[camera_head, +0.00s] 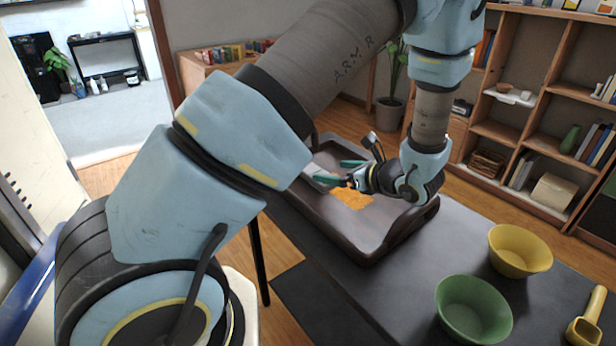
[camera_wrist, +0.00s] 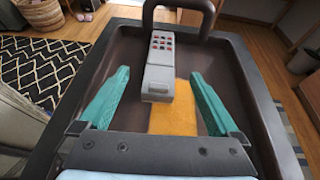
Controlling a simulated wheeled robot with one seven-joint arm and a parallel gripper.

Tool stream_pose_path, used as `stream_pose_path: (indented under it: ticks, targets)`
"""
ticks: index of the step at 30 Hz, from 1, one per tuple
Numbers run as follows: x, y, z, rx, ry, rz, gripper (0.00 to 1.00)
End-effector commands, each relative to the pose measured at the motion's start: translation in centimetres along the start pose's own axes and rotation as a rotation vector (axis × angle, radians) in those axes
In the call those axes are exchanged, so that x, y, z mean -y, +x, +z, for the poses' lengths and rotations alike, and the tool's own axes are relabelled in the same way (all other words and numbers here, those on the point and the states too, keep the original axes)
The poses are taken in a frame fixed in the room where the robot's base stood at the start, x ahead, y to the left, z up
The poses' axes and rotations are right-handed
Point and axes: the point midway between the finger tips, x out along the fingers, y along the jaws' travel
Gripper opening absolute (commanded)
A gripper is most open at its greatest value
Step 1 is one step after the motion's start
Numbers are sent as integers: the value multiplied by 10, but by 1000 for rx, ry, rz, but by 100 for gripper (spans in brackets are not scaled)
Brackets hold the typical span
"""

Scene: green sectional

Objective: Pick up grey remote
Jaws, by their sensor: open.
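The grey remote (camera_wrist: 159,67) lies in the dark tray in the wrist view, with red and dark buttons at its far end. Its near end rests on or over an orange-yellow patch (camera_wrist: 173,118). My gripper (camera_wrist: 160,85) is open, its two green fingers on either side of the remote with gaps between, not visibly touching it. In the head view my gripper (camera_head: 336,172) is over the tray (camera_head: 375,238), above the orange patch. A small pale part beside the green fingers may be the remote, but I cannot tell.
The tray has raised walls and a handle (camera_wrist: 180,6) at its far end. It sits on a dark table (camera_head: 400,285). A green bowl (camera_head: 473,310), a yellow bowl (camera_head: 520,250) and a yellow scoop (camera_head: 588,318) stand at the right. Shelves (camera_head: 545,100) stand behind.

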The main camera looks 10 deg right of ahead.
Motion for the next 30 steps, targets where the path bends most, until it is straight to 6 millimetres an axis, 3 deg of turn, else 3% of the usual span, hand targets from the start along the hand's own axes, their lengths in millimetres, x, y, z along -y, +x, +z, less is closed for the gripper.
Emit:
stream_pose_path:
  ticks: [2,12,17,25,30]
  targets:
    - [6,2,-3,14,19,-23,98]
    - [7,48,-2,14,21,-24,98]
    - [6,58,-2,13,19,-23,98]
    - [1,96,-4,13,18,-21,98]
    - [2,105,-5,12,18,-24,98]
